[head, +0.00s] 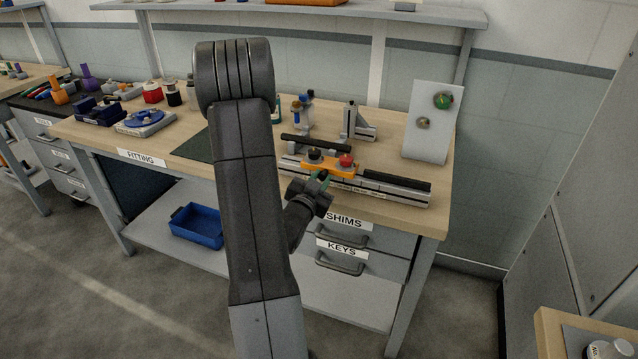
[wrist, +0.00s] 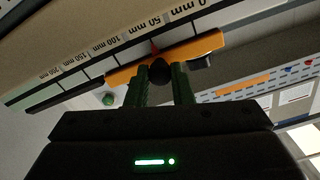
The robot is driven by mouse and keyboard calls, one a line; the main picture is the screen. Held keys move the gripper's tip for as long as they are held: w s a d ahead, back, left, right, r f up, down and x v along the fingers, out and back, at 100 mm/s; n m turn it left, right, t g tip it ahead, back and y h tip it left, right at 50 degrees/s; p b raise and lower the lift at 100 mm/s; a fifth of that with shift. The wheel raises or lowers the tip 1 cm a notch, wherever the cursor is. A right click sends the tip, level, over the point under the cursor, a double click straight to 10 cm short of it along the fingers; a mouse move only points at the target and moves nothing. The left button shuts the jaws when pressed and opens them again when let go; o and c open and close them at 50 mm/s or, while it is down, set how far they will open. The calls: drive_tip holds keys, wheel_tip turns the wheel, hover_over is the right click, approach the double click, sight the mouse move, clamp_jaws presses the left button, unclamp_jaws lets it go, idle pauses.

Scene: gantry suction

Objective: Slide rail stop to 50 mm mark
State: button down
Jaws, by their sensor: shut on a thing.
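The rail stop is an orange block (head: 331,166) on the metal rail (head: 395,188), with a red knob and a dark knob on top in the head view. In the wrist view the orange stop (wrist: 208,45) lies along the marked scale (wrist: 100,47). My gripper (wrist: 160,78) has its green fingers shut on a round black knob at the stop's front. A red pointer (wrist: 155,47) on the stop sits close to the 50 mm label; exact alignment is not clear. My gripper (head: 321,180) is at the rail's front side in the head view.
A grey upright plate (head: 433,120) with a green knob stands at the right back. A metal bracket (head: 358,124) stands behind the rail. Drawers marked SHIMS and KEYS are below. A blue bin (head: 197,226) sits on the lower shelf.

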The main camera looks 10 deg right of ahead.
drive_tip(key=c, duration=1.3)
unclamp_jaws()
drive_tip(key=shift+o, duration=0.2)
drive_tip(key=shift+s+a, duration=0.1)
drive_tip(key=b+v, duration=0.2)
drive_tip(key=v, duration=1.1)
drive_tip(key=shift+s+a+b, duration=0.2)
drive_tip(key=shift+s+b, duration=0.05)
drive_tip(key=shift+b, duration=0.15)
drive_tip(key=shift+w+d, duration=0.1)
drive_tip(key=p+x, duration=0.3)
drive_tip(key=x, duration=1)
drive_tip(key=shift+w+d, duration=0.2)
drive_tip(key=shift+w, duration=0.05)
drive_tip(key=shift+w+r+p, duration=0.1)
drive_tip(key=shift+p, duration=0.25)
drive_tip(key=shift+a, duration=0.2)
